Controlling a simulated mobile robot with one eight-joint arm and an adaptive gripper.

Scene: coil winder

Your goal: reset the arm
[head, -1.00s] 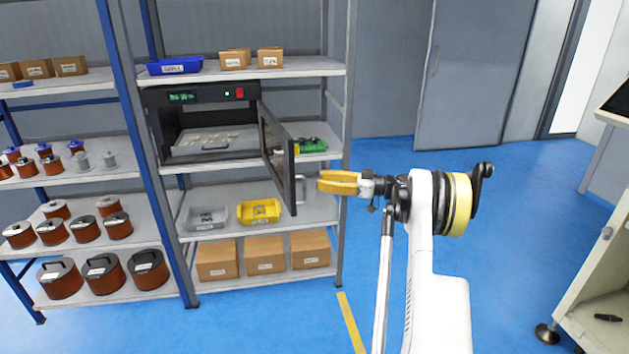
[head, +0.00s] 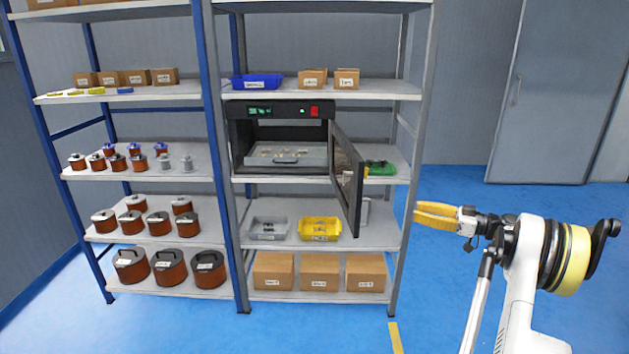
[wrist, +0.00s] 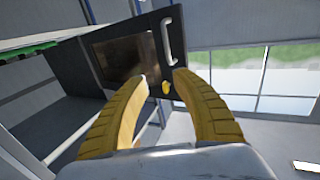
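My gripper (head: 416,217) has yellow fingers and is to the right of the shelf's front right post in the head view. In the wrist view its curved fingertips (wrist: 167,77) stand apart with nothing held between them. The black oven (head: 285,110) stands on the shelf with its door (head: 347,178) swung open toward me. My gripper is right of the door and apart from it. The wrist view shows the door (wrist: 125,57) with its pale handle (wrist: 168,42) beyond the fingertips, and a small yellow spot of unclear nature.
A tray (head: 310,153) with small parts is inside the oven. A yellow bin (head: 320,229), a grey bin (head: 268,229) and cardboard boxes (head: 320,271) fill the lower shelves. Red-brown coils (head: 168,266) stand on the left rack. Blue floor (head: 460,180) is free behind my arm.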

